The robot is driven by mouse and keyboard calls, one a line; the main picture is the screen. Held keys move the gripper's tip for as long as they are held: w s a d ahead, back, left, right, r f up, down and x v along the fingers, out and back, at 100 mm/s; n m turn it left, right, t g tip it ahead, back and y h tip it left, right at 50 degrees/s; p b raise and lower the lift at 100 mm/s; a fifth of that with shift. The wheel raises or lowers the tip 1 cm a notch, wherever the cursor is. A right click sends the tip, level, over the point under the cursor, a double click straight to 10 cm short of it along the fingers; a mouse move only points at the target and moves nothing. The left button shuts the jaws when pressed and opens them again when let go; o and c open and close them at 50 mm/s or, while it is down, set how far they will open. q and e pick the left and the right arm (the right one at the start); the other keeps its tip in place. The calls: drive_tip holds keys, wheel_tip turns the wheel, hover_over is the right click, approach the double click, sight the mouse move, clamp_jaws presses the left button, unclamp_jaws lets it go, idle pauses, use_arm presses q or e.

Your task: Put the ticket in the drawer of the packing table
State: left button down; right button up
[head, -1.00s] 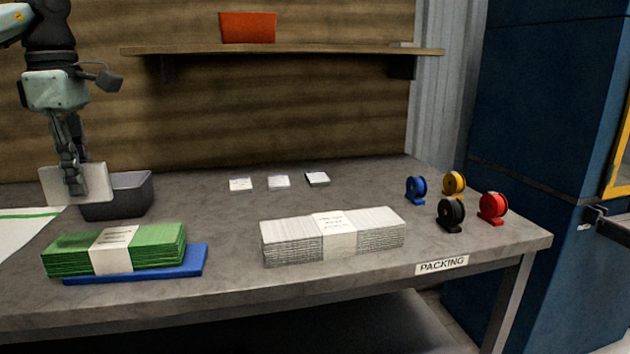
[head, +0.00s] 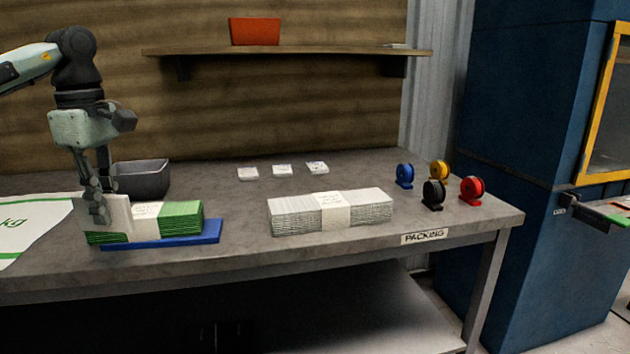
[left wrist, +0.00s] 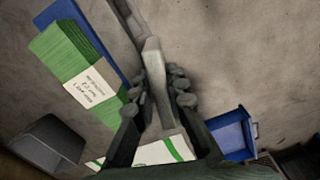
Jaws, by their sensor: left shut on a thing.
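The ticket (head: 120,214), a flat white card, is held upright by my left gripper (head: 97,212) in front of the green-stack end. In the left wrist view the ticket (left wrist: 156,75) shows nearly edge-on between the shut fingers (left wrist: 158,102). The packing table (head: 330,260) has a grey top and a PACKING label on its front edge. A blue open box with a handle (left wrist: 232,136), apparently the pulled-out drawer, lies at the lower right of the left wrist view. It is outside the head view. My right gripper is not in view.
A green banded stack (head: 181,218) sits on a blue tray (head: 190,236). A grey bin (head: 142,178) is behind, a printed sack (head: 35,215) left. A white stack (head: 290,214), small labels and several coloured spools stand farther right. A shelf (head: 300,52) spans the back.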

use_arm(q)
drive_tip(key=s+d+f+m, duration=0.4)
drive_tip(key=d+f+m, duration=0.3)
drive_tip(key=f, duration=0.3)
drive_tip(key=s+d+f+m, duration=0.4)
drive_tip(key=d+f+m, duration=0.4)
drive_tip(key=f+m, duration=0.2)
drive_tip(key=shift+s+f+p, duration=0.2)
drive_tip(key=shift+s+p, duration=0.05)
drive_tip(key=shift+p, duration=0.2)
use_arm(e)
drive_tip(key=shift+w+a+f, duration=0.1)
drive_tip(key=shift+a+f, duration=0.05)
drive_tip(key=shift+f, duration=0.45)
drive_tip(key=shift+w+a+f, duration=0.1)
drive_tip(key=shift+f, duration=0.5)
use_arm(q)
drive_tip(key=shift+a, duration=0.1)
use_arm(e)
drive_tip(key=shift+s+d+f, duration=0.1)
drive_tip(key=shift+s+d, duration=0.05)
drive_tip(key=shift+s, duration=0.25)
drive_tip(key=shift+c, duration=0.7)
use_arm(q)
drive_tip(key=shift+a, duration=0.1)
